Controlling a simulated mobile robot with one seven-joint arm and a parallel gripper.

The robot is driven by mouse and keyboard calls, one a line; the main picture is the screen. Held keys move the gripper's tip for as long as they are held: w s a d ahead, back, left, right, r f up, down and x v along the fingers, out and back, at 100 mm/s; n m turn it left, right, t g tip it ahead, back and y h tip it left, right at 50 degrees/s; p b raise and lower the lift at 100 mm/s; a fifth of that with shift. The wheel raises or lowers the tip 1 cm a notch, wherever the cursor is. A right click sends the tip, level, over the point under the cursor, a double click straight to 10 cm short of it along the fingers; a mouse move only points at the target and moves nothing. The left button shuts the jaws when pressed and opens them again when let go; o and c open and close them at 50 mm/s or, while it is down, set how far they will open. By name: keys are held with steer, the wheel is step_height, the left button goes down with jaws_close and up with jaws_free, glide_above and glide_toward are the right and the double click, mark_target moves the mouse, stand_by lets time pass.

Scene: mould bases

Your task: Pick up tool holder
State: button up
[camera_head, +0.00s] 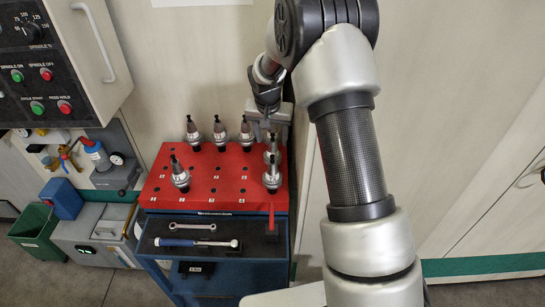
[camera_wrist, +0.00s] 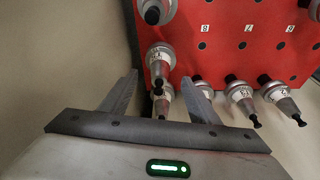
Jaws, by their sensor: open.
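Several silver tool holders with black tips stand upright in a red rack. My gripper (camera_wrist: 160,76) is open and empty at the rack's back right corner. In the wrist view one tool holder (camera_wrist: 160,57) shows at the gap between the fingertips, with another (camera_wrist: 163,98) partly hidden behind it, deeper between the fingers. I cannot tell how far the fingers are from either. In the head view the right side of the rack has a holder (camera_head: 271,152) near the back and one (camera_head: 272,177) further forward. My gripper's fingers are hard to make out there.
The red rack (camera_head: 215,194) has free holes in its middle. Other holders stand along its back (camera_head: 220,136) and at the left (camera_head: 180,177). A wrench (camera_head: 192,226) and a blue-handled tool (camera_head: 180,242) lie on the tray in front. A control panel is left; a pale wall stands behind.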

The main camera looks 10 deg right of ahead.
mark_target(272, 147)
steer(key=shift+x, duration=2.75)
steer(key=shift+s, duration=0.15)
steer(key=shift+c, duration=0.3)
jaws_close()
steer(key=shift+r, duration=0.15)
